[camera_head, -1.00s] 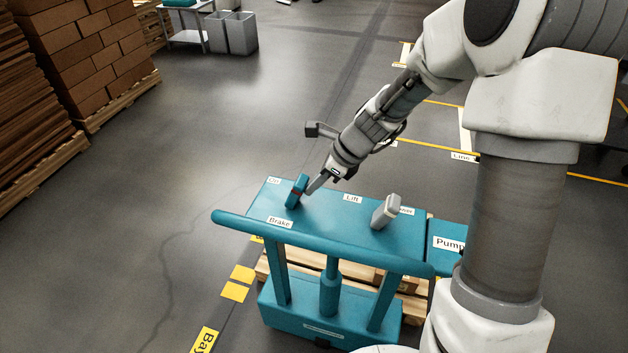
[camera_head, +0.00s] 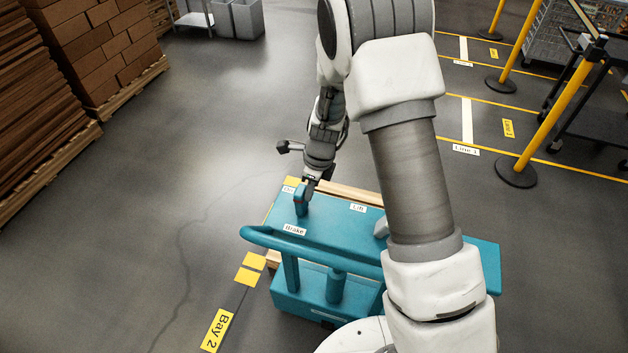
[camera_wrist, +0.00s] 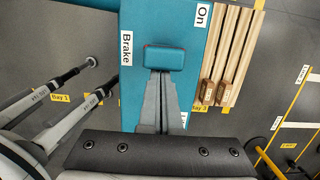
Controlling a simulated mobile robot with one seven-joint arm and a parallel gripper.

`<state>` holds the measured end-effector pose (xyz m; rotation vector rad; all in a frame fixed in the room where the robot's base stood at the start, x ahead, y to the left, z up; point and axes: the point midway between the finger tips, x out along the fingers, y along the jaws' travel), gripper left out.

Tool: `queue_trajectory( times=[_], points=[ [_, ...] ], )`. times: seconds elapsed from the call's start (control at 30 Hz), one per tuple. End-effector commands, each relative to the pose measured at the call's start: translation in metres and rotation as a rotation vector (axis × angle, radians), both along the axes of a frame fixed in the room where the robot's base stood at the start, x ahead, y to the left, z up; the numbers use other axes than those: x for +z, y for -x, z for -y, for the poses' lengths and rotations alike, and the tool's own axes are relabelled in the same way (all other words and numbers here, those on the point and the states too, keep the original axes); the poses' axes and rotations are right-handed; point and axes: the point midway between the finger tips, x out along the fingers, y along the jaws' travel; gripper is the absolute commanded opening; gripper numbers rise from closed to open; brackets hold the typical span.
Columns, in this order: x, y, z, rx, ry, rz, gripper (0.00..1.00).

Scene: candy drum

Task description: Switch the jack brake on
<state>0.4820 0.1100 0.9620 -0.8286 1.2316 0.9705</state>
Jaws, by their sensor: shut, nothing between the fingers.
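The teal jack (camera_head: 335,222) stands on the floor in front of me. Its brake lever (camera_head: 301,200), teal with a red edge, stands up from the top plate between the labels "On" (camera_head: 289,189) and "Brake" (camera_head: 294,229). In the wrist view the lever's teal end (camera_wrist: 164,58) sits at the tips of my gripper (camera_wrist: 162,78). My gripper (camera_head: 308,184) is shut and empty, pointing down at the lever from its far side. The fingertips are at or against the lever; I cannot tell whether they touch. The lever's base is hidden in the wrist view.
The jack's handlebar (camera_head: 310,247) runs along the near side. A grey lever (camera_head: 381,229) stands right of the "Lift" label (camera_head: 358,208), partly hidden by my arm. Yellow posts (camera_head: 545,118) stand at the right. Stacked boxes (camera_head: 95,45) are at the back left. Floor on the left is clear.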

Motion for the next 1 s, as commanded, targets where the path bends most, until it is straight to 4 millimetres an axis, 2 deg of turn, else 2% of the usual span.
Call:
queue_trajectory(
  times=[0.03,0.17,0.63,1.0],
  points=[
    [0.006,-0.001,-0.005,0.006,0.024,-0.010,0.00],
    [0.005,-0.004,-0.011,0.006,0.078,-0.031,0.00],
    [0.002,-0.012,-0.031,-0.001,0.070,-0.030,0.00],
    [0.001,-0.016,-0.039,-0.001,0.067,-0.026,0.00]
  ],
)
